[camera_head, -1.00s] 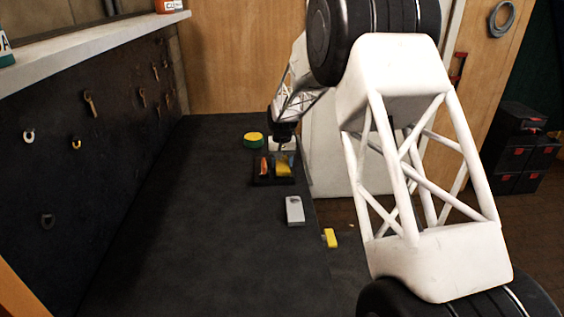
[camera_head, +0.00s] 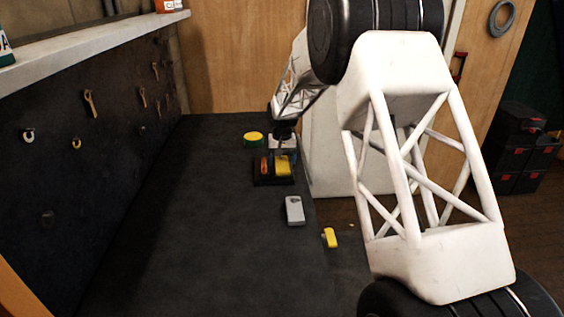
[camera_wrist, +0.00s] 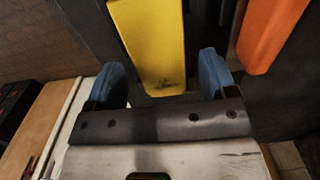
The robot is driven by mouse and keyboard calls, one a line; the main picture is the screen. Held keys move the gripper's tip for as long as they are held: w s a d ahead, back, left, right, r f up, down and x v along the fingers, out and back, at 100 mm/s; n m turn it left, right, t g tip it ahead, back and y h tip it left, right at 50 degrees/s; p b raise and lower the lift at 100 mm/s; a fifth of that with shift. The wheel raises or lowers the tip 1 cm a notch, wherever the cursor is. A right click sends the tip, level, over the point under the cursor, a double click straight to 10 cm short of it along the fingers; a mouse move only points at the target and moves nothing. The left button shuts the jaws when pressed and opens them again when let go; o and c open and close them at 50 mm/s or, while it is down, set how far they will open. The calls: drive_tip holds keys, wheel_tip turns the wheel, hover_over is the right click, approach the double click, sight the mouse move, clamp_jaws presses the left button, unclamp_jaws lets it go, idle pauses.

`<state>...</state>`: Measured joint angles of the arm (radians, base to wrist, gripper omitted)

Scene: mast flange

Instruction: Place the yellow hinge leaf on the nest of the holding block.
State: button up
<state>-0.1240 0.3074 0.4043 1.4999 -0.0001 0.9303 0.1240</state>
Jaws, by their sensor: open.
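A yellow piece, which looks like the yellow hinge leaf (camera_head: 282,167), stands in a dark rack (camera_head: 262,182) near the far end of the bench. In the wrist view the yellow leaf (camera_wrist: 155,40) lies between my gripper's two blue fingertips (camera_wrist: 163,80), with gaps showing on both sides. My gripper (camera_head: 284,151) is open at the rack and small in the head view. An orange piece (camera_wrist: 268,35) is just right of the right fingertip. I cannot clearly tell which thing is the holding block; a grey block with a dark recess (camera_head: 294,210) lies nearer on the bench.
A green and yellow round item (camera_head: 253,139) sits left of the rack. A pegboard with hanging tools (camera_head: 90,102) lines the left. The bench's middle and left are clear.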

sight(283, 163)
wheel_tip(283, 163, up, 11)
idle(0.6)
drive_tip(key=shift+r, duration=0.1)
idle(0.6)
drive_tip(key=s+d+r, duration=0.2)
drive_tip(key=s+r, duration=0.2)
drive_tip(key=s, duration=0.5)
drive_tip(key=s+d+r+t, duration=0.1)
drive_tip(key=s+d+r, duration=0.25)
drive_tip(key=s, duration=0.55)
drive_tip(key=s+d+r, duration=0.2)
drive_tip(key=s+r, duration=0.3)
drive_tip(key=s, duration=0.4)
drive_tip(key=s+d+f, duration=0.2)
drive_tip(key=s, duration=1.4)
drive_tip(key=s+d+f+t, duration=0.1)
drive_tip(key=s+d+f, duration=0.1)
drive_tip(key=s, duration=1.3)
drive_tip(key=shift+s+f+t, duration=0.3)
drive_tip(key=shift+s+f, duration=0.1)
drive_tip(key=shift+f, duration=0.45)
